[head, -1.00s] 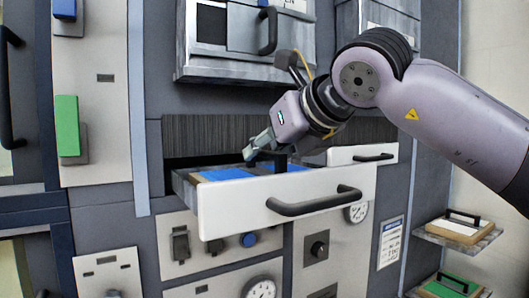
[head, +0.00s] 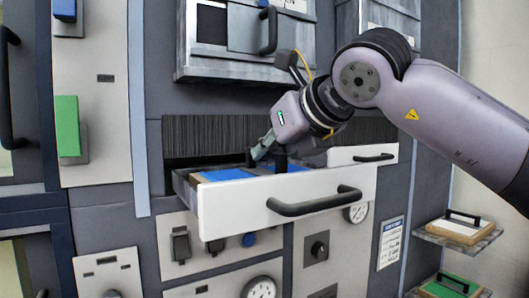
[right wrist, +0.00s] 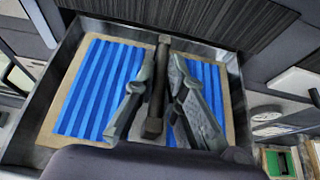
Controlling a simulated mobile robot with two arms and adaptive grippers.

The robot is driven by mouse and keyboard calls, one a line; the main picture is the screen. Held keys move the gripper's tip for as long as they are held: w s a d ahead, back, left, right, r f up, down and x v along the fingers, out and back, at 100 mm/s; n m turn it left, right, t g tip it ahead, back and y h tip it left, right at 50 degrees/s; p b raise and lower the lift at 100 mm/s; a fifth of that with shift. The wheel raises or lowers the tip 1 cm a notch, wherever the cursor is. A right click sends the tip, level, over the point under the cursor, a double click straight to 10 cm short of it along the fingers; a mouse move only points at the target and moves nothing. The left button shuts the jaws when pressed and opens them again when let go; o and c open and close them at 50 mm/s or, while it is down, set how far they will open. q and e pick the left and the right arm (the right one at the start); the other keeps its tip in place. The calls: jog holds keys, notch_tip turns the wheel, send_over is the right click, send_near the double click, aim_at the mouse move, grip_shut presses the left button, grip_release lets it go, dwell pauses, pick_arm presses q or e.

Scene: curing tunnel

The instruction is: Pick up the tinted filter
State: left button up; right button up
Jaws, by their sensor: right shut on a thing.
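The tinted filter (head: 225,174) is a blue pleated panel in a tan frame with a dark bar handle. It lies flat in an open drawer (head: 240,206) with a white front. In the right wrist view the filter's blue pleats (right wrist: 98,85) show on both sides of the handle (right wrist: 156,90). My right gripper (head: 264,152) reaches down into the drawer from above. In the wrist view its two fingers (right wrist: 159,98) are shut on the handle, one on each side. My left gripper is not in view.
A second, narrower drawer (head: 362,154) sits to the right. A shelf (head: 480,240) at the lower right holds another framed panel with a handle; a green one (head: 450,289) is below it. A cabinet box (head: 245,72) overhangs above the open drawer.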

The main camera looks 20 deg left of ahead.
grip_shut()
dwell(0.6)
jog(key=shift+r, duration=0.1)
notch_tip(320, 180, up, 5)
jog(key=p, duration=0.3)
jog(key=shift+r+p, duration=0.1)
jog(key=shift+p, duration=0.25)
jog(key=shift+s, duration=0.1)
jog(key=shift+w+r+p, duration=0.2)
jog(key=shift+r+p, duration=0.15)
jog(key=shift+r, duration=0.15)
jog(key=shift+s+r+p, duration=0.15)
jog(key=shift+r+p, duration=0.25)
jog(key=shift+r, duration=0.2)
